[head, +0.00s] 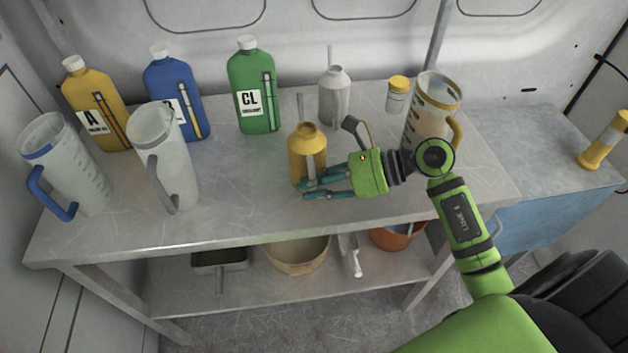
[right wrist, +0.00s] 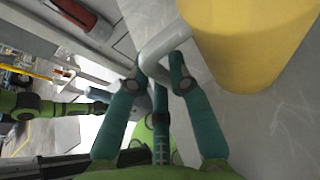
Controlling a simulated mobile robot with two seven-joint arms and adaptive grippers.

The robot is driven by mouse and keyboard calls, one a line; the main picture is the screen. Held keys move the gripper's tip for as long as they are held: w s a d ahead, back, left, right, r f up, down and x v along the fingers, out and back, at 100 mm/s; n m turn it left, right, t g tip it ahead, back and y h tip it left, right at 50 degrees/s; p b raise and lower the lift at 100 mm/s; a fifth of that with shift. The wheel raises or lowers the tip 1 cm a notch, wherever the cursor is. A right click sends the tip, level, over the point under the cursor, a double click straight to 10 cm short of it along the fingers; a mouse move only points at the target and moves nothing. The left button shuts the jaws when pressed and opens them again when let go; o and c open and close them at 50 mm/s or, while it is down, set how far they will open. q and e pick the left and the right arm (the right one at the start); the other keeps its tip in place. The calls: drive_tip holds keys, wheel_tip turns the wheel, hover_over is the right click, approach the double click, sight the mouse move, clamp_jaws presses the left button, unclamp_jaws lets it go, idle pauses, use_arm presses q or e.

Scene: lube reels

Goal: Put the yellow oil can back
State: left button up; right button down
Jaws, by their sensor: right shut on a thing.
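The yellow oil can (head: 308,142) is upright over the middle of the bench top, near its front edge; whether its base touches the bench is hard to tell. My right gripper (head: 303,189) reaches in from the right, low at the can's front. In the right wrist view the right gripper (right wrist: 161,66) is shut on the can's grey handle (right wrist: 164,45), with the yellow body (right wrist: 255,40) beside it at upper right. The gripper hides part of the can's lower side in the head view. My left gripper is in neither view.
A grey oil can (head: 333,98) stands behind. Yellow (head: 98,95), blue (head: 172,90) and green (head: 252,90) bottles line the back left. Clear jugs stand left (head: 65,165), (head: 160,150) and right (head: 432,100), near a small yellow-lidded jar (head: 397,95). A lower shelf (head: 190,300) holds bowls.

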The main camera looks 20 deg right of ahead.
drive_tip(key=shift+f+b, duration=0.2)
drive_tip(key=shift+b, duration=0.1)
drive_tip(key=c, duration=1.1)
unclamp_jaws()
drive_tip(key=shift+c, duration=0.2)
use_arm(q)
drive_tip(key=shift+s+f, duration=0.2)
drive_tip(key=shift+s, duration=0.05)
use_arm(e)
drive_tip(key=shift+r, duration=0.1)
drive_tip(key=shift+r+p, duration=0.25)
drive_tip(key=shift+p, duration=0.15)
use_arm(q)
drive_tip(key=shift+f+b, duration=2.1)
drive_tip(key=shift+b, duration=0.25)
use_arm(e)
drive_tip(key=v, duration=1.2)
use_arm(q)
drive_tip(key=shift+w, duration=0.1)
